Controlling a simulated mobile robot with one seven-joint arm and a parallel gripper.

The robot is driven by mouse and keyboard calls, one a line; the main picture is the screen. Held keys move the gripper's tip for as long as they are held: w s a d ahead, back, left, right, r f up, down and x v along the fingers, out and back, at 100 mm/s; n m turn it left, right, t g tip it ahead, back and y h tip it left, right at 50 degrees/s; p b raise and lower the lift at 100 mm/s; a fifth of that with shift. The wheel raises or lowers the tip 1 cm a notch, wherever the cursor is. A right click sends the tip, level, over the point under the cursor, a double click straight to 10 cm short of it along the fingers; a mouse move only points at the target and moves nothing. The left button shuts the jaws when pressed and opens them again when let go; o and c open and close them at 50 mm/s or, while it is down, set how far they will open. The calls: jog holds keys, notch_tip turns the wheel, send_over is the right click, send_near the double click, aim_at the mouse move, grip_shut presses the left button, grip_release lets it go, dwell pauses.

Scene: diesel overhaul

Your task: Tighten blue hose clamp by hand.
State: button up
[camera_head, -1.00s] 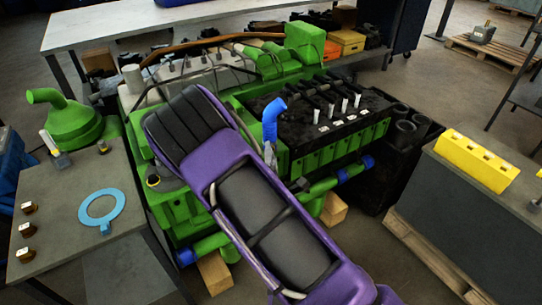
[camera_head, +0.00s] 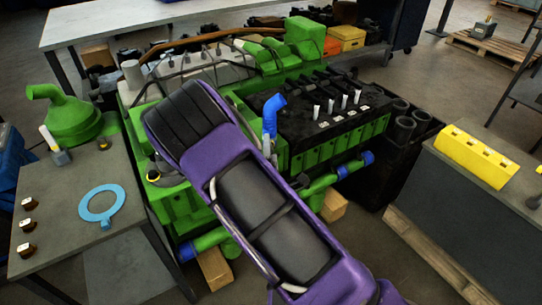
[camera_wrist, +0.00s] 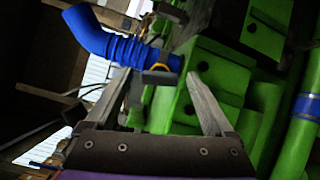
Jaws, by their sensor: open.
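A bent blue hose (camera_head: 271,114) stands up from the front of the green engine, left of the black top cover. In the wrist view the ribbed blue hose (camera_wrist: 112,45) comes in from the upper left. At its lower end is a dark T-shaped piece with a yellow part, which looks like the hose clamp (camera_wrist: 159,76). My gripper (camera_wrist: 158,75) is open, with its two grey fingers spread on either side of that piece. I cannot tell whether either finger touches it. In the head view my arm hides most of the gripper (camera_head: 268,146).
Green engine (camera_head: 318,157) parts lie close behind and right of the gripper. A left bench (camera_head: 65,215) holds a light-blue ring (camera_head: 101,204) and small brown parts. A yellow block (camera_head: 478,157) sits on the right bench. Blue bands (camera_head: 342,172) mark a green pipe.

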jog(key=s+d+p, duration=0.1)
jog(key=s+p, duration=0.1)
jog(key=s, duration=1.5)
jog(key=shift+s, duration=0.2)
jog(key=shift+d, duration=0.1)
